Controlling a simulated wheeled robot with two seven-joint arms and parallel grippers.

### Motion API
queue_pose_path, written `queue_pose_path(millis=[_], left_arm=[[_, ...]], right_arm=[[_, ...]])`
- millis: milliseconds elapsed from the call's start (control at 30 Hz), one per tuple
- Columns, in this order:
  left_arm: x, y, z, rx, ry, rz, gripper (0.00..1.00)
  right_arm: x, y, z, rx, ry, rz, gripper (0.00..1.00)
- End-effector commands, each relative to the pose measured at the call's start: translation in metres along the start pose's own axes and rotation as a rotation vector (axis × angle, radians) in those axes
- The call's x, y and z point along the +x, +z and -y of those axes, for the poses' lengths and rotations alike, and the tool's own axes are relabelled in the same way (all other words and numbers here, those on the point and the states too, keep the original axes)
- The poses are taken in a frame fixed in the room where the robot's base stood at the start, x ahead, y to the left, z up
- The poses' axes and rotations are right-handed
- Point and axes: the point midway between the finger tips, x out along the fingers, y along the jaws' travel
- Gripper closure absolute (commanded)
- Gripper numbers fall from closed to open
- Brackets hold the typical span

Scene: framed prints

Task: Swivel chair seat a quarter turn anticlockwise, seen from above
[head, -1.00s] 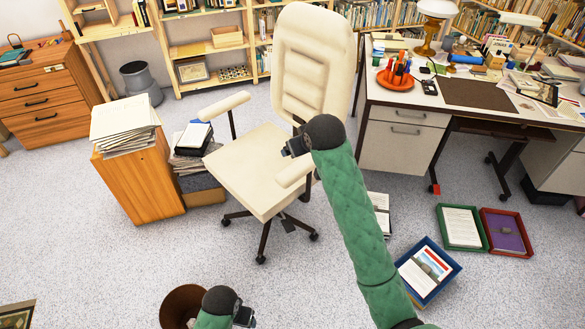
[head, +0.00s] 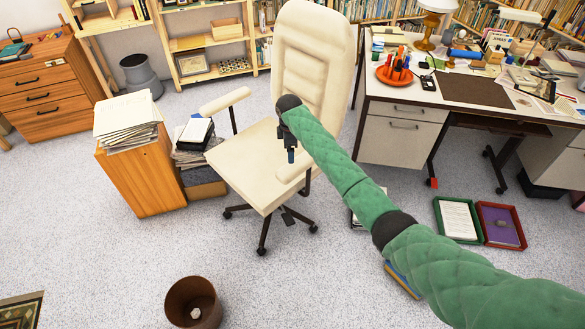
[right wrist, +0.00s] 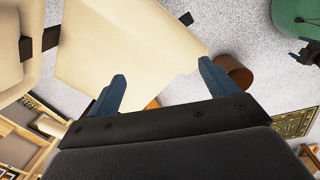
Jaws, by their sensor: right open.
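The cream swivel chair (head: 245,165) stands mid-floor on a dark base, its tall back (head: 312,60) at the far right of the seat and the seat's front toward the near left. It has a left armrest (head: 225,100) and a right armrest (head: 296,168). My right gripper (head: 291,156) points down over the right part of the seat, close to the right armrest; contact cannot be told. In the right wrist view its blue fingers (right wrist: 162,80) are apart with nothing between them, the seat (right wrist: 125,45) beyond. My left gripper (right wrist: 304,52) shows small there, its jaws unclear.
A wooden cabinet (head: 150,180) with papers on top stands close left of the chair. A desk (head: 380,112) stands to the right. Trays (head: 460,240) lie on the floor at right, and a brown bin (head: 180,300) stands in front. Carpet before the chair is clear.

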Motion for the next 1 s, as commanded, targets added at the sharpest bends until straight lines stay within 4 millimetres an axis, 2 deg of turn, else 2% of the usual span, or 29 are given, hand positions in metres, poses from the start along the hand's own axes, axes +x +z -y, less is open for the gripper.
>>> queue_pose_path(millis=[33, 133, 300, 433, 600, 733, 1000], left_arm=[[0.010, 0.008, 0.000, 0.000, -0.001, -0.015, 0.31], [0.019, 0.010, 0.001, 0.002, -0.002, -0.068, 0.31], [0.018, -0.010, 0.001, 0.003, -0.003, -0.177, 0.31], [0.016, -0.017, 0.000, 0.002, -0.002, -0.215, 0.31], [0.016, -0.017, 0.001, 0.002, -0.003, -0.215, 0.31], [0.020, -0.011, 0.003, 0.004, -0.005, -0.216, 0.31], [0.031, 0.013, 0.005, 0.008, -0.007, -0.208, 0.31]], right_arm=[[0.013, 0.005, 0.004, -0.070, -0.034, 0.002, 0.15], [0.028, 0.010, 0.009, -0.230, -0.076, -0.010, 0.15], [0.029, 0.007, 0.013, -0.491, -0.087, -0.038, 0.15], [0.029, 0.008, 0.013, -0.629, -0.086, -0.043, 0.15], [0.030, 0.007, 0.013, -0.703, -0.085, -0.047, 0.15], [0.038, 0.007, 0.014, -0.708, -0.085, -0.048, 0.15], [0.076, 0.006, 0.018, -0.706, -0.086, -0.047, 0.15]])
